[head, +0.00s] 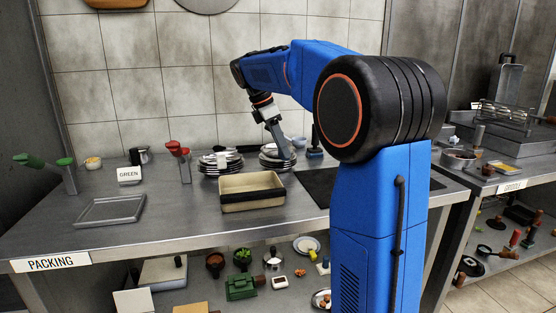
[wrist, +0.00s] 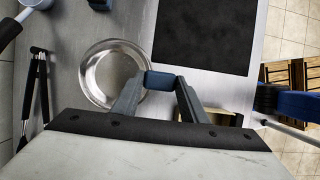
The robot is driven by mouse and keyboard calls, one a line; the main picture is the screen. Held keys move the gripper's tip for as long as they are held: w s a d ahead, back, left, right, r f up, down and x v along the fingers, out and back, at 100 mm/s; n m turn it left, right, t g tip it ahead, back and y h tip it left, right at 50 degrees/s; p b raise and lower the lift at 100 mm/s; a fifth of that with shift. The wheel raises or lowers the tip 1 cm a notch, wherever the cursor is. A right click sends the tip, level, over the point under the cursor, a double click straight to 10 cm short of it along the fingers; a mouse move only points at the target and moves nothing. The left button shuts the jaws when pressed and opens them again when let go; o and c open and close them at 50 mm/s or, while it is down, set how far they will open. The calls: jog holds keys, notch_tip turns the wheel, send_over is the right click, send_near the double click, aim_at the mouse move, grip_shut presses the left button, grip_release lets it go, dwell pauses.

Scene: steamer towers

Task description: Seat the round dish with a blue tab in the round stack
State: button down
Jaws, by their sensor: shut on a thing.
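The round metal dish (wrist: 112,75) with a blue tab (wrist: 160,80) shows in the wrist view, shiny and empty. My gripper (wrist: 160,83) is shut on the blue tab at the dish's rim. In the head view my gripper (head: 283,151) points down over the right-hand stack of round metal dishes (head: 270,163). Another stack of round dishes (head: 210,168) with a white card stands just left of it. The fingertips partly cover the right stack. I cannot tell whether the held dish touches what is below it.
A cream rectangular tray (head: 252,204) stands in front of the stacks. A dark flat panel (wrist: 205,35) lies to the right on the counter. Black tongs (wrist: 34,95) lie to the left in the wrist view. The counter's left front (head: 60,235) is clear.

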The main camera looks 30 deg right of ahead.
jog(key=shift+f, duration=0.7)
dwell(0.9)
jog(key=c, duration=1.3)
grip_release()
jog(key=shift+s, duration=0.2)
jog(key=w+v, duration=0.1)
jog(key=v, duration=0.6)
jog(key=shift+d, duration=0.15)
dwell(1.5)
jog(key=shift+o, duration=0.5)
jog(key=shift+w, duration=0.15)
